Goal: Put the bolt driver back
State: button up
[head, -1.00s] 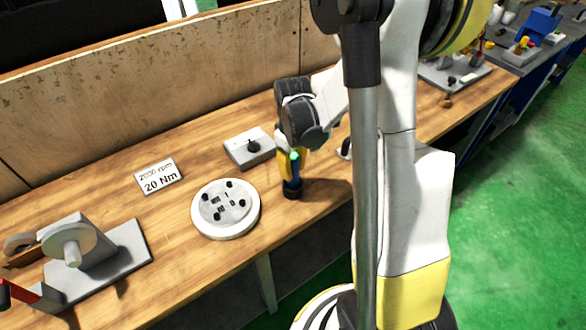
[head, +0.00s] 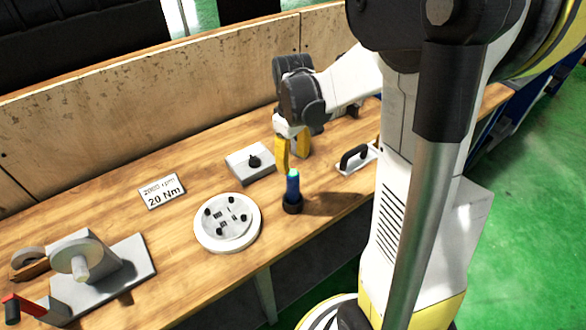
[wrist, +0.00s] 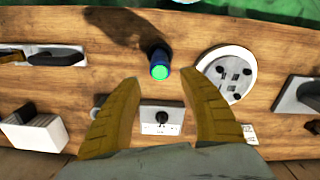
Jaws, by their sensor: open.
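The bolt driver (head: 292,188) stands upright on the wooden bench, blue with a green top and a dark ring at its base. My gripper (head: 292,150) has yellow fingers and is above the bench, behind the driver and apart from it. In the wrist view the driver (wrist: 160,65) shows ahead of the spread fingers of my gripper (wrist: 160,97), with nothing between the fingertips. The grey box with a black knob (head: 250,163) is left of my gripper; it also shows between the fingers in the wrist view (wrist: 162,118).
A round white plate with black bolts (head: 227,222) stands left of the driver. A sign reading 2000 rpm, 20 Nm (head: 162,191) lies farther left. A grey fixture with a disc (head: 95,265) is at far left. A black-handled tool (head: 355,158) lies right. A wooden back panel (head: 150,115) bounds the bench.

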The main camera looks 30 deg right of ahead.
jog(key=shift+a+r, duration=0.15)
jog(key=shift+r, duration=0.8)
jog(key=s+a+r+m+t, duration=0.3)
jog(key=s+a+r+t, duration=0.4)
jog(key=a, duration=0.6)
jog(key=s+r, duration=0.2)
jog(key=s, duration=0.1)
jog(key=shift+s+r, duration=0.3)
jog(key=shift+s, duration=0.1)
jog(key=shift+a, duration=0.1)
notch_tip(320, 180, down, 7)
jog(key=b, duration=0.7)
jog(key=shift+f, duration=0.1)
